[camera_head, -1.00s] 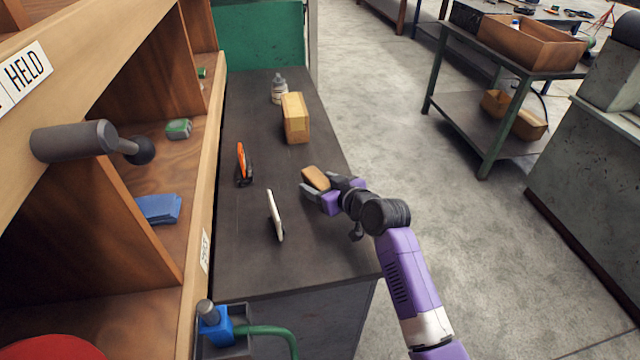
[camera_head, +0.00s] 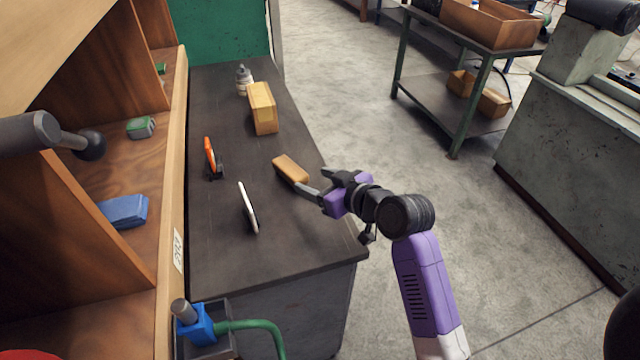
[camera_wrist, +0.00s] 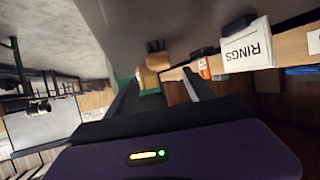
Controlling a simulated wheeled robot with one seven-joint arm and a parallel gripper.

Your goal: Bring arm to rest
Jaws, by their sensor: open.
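My gripper (camera_head: 318,183) is open at the right edge of the dark counter (camera_head: 270,235), and its spread fingers also show in the wrist view (camera_wrist: 162,88). A tan block (camera_head: 290,168) lies on the counter just beyond the fingertips, toward the left. One finger overlaps its near end in the head view. I cannot tell whether they touch. Nothing is visibly held. My purple arm reaches in from the lower right, over the aisle floor.
On the counter stand a yellow-tan box (camera_head: 263,108), a grey bottle (camera_head: 243,80), an orange item (camera_head: 210,158) and a white plate-like item (camera_head: 248,208). Wooden shelving (camera_head: 172,190) borders the left. Right of the counter, the grey floor (camera_head: 345,110) is clear up to a green-legged table (camera_head: 455,115).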

